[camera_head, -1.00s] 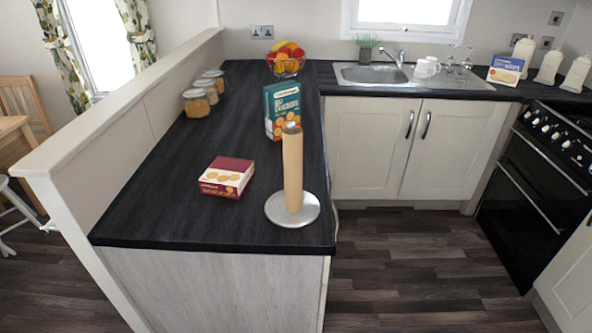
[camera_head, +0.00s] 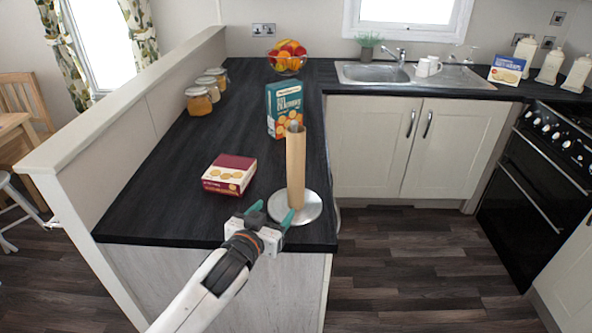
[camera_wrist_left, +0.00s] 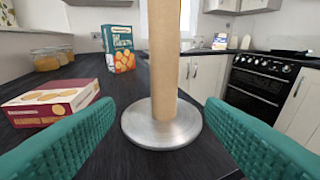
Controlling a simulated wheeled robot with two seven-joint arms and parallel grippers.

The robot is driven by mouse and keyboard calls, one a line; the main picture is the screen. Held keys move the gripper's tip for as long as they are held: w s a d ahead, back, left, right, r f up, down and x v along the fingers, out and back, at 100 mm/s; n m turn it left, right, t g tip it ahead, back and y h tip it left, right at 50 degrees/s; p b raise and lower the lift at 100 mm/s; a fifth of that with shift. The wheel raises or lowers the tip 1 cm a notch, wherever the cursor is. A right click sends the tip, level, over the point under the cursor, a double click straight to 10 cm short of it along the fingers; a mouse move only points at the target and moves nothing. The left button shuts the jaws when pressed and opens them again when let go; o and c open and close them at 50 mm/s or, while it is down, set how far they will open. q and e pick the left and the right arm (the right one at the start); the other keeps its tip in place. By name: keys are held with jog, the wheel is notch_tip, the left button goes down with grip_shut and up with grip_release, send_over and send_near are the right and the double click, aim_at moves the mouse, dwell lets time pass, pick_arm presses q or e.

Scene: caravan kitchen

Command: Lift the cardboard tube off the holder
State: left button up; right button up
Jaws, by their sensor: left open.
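The brown cardboard tube (camera_head: 296,168) stands upright on the holder, whose round silver base (camera_head: 312,207) rests on the dark worktop near its front right corner. The tip of the holder's post shows above the tube. My left gripper (camera_head: 271,212) is open, with green fingers, just in front of the holder and low, near base height. In the left wrist view the tube (camera_wrist_left: 163,60) stands upright ahead, between the two spread fingers and beyond them. The holder's base (camera_wrist_left: 160,132) shows below it. Nothing is between the fingers. My right gripper is not in view.
A red and cream biscuit box (camera_head: 229,174) lies left of the holder. A teal carton (camera_head: 284,108) stands behind it. Several jars (camera_head: 199,101) line the low wall, and a fruit bowl (camera_head: 288,60) stands at the back. The worktop between jars and carton is clear.

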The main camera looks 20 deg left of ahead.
aim_at(291, 169)
pick_arm(q)
jog(key=w+r, duration=0.1)
jog(key=w, duration=0.2)
jog(key=w+r+t+p, duration=0.1)
jog(key=w+r, duration=0.1)
jog(key=w, duration=0.1)
jog(key=w+r+t+h, duration=0.1)
jog(key=w+r, duration=0.1)
jog(key=w, duration=0.1)
jog(key=shift+w+d, duration=0.3)
jog(key=shift+d, duration=0.1)
jog(key=shift+m, duration=0.3)
jog(key=shift+w+d+f+p, duration=0.15)
jog(key=shift+w+p, duration=0.15)
jog(key=shift+w, duration=0.65)
jog(key=shift+w+d+r+p, duration=0.15)
jog(key=shift+w+p, duration=0.2)
jog(key=shift+w, duration=0.55)
jog(key=shift+w+d+f+p, duration=0.15)
jog(key=shift+w+p, duration=0.15)
jog(key=shift+w, duration=0.65)
jog(key=c, duration=1)
